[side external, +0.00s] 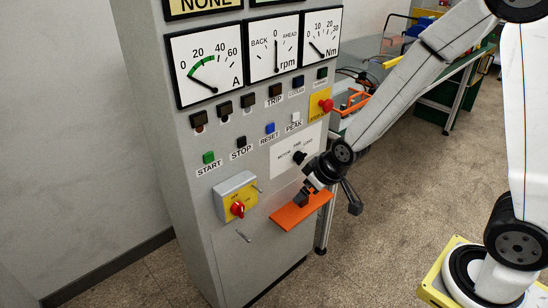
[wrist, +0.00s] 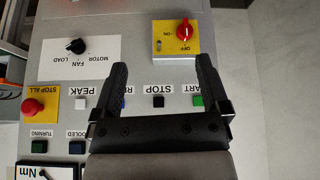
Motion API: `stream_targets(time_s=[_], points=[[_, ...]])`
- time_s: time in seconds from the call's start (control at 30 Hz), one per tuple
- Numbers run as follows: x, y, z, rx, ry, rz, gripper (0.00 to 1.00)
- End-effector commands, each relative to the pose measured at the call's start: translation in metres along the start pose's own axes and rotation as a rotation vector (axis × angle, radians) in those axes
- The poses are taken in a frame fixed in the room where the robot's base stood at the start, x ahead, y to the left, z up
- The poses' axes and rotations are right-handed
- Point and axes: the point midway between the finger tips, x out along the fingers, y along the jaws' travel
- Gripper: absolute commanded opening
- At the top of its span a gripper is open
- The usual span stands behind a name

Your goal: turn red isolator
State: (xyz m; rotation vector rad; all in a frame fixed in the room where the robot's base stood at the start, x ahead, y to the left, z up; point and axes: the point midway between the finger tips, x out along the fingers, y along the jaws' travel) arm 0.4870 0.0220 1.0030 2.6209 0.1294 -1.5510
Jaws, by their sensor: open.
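The red isolator knob (side external: 238,209) sits on a yellow plate on a grey box at the lower left of the grey panel. It also shows in the wrist view (wrist: 183,31), where the picture is upside down and ON and OFF labels lie beside the knob. Its exact pointing is hard to read. My gripper (side external: 305,197) is to the right of the isolator in the side view, apart from it. In the wrist view its two black fingers (wrist: 163,65) are spread with nothing between them, and the isolator lies beyond the fingertips, nearer the right finger.
The START (side external: 208,157), STOP (side external: 241,142) and RESET (side external: 270,128) buttons sit above the isolator. A black selector knob (wrist: 76,46) and red stop button (wrist: 33,107) are on the panel. An orange flat piece (side external: 290,217) shows below my gripper.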

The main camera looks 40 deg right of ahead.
Motion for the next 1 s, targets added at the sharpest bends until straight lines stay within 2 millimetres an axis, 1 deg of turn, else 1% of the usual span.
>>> stream_targets(time_s=[0.03,0.2,0.4,0.5,0.77,1.0], points=[[0.012,-0.003,-0.006,-0.018,0.028,0.001,0.96],[0.044,-0.009,-0.03,-0.073,0.147,0.017,0.96],[0.08,-0.018,-0.051,-0.138,0.284,0.049,0.96],[0.097,-0.022,-0.058,-0.17,0.352,0.07,0.96],[0.137,-0.034,-0.068,-0.257,0.524,0.14,0.96],[0.168,-0.044,-0.064,-0.338,0.679,0.222,0.96]])
